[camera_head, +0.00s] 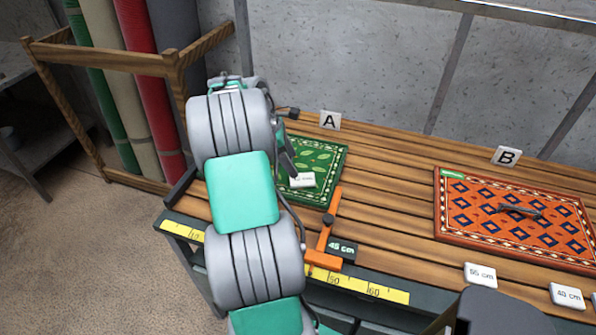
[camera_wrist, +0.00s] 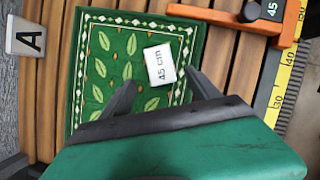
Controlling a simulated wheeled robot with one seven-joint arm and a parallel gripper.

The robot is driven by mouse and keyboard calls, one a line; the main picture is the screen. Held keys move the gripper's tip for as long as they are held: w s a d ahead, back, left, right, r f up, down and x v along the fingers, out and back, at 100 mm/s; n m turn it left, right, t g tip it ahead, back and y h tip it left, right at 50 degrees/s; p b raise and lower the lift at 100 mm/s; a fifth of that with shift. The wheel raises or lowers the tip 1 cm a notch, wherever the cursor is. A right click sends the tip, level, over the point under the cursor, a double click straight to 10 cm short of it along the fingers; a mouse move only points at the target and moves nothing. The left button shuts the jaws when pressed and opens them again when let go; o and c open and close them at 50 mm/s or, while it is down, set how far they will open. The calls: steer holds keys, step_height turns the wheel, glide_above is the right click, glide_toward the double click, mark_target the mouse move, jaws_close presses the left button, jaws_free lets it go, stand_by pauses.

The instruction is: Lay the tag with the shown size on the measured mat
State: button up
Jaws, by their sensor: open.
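The green leaf-patterned mat (camera_head: 322,160) lies on the slatted bench beside the letter A sign; it also shows in the wrist view (camera_wrist: 98,75). A white tag reading 45 cm (camera_wrist: 160,65) lies on this mat near its edge, and it shows in the head view (camera_head: 302,181). My gripper (camera_wrist: 158,90) is open, its two dark fingers just beside the tag and apart from it. In the head view my arm hides part of the mat and most of the gripper. The orange slide gauge (camera_head: 324,240) stands beside the mat with a dark display (camera_head: 342,248) reading 45 cm.
The orange patterned mat (camera_head: 470,225) with a dark handle lies by sign B (camera_head: 506,156). White tags reading 55 cm (camera_head: 480,275) and apparently 43 cm (camera_head: 567,296) lie at the bench front. A yellow ruler (camera_head: 390,294) runs along the edge. Rolled rugs (camera_head: 150,85) stand left.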

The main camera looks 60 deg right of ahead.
steer(key=w+a+r+m+t, duration=0.1)
steer(key=w+a+r+t, duration=0.1)
steer(key=w+a+r, duration=0.65)
steer(key=w+a+r+m+t, duration=0.1)
steer(key=w+a+r+t, duration=0.1)
steer(key=a, duration=0.7)
steer(key=w+a+r+m+t, duration=0.1)
steer(key=w+a, duration=0.1)
steer(key=a, duration=0.6)
steer(key=s+a+f+m+t+y, duration=0.1)
steer(key=s+a, duration=0.1)
steer(key=a, duration=0.8)
steer(key=s+a+f+m+t+y, duration=0.1)
steer(key=s+a+m, duration=0.1)
steer(key=a, duration=0.9)
steer(key=shift+s+t+p, duration=0.4)
steer(key=shift+s, duration=0.45)
steer(key=shift+a+f, duration=0.1)
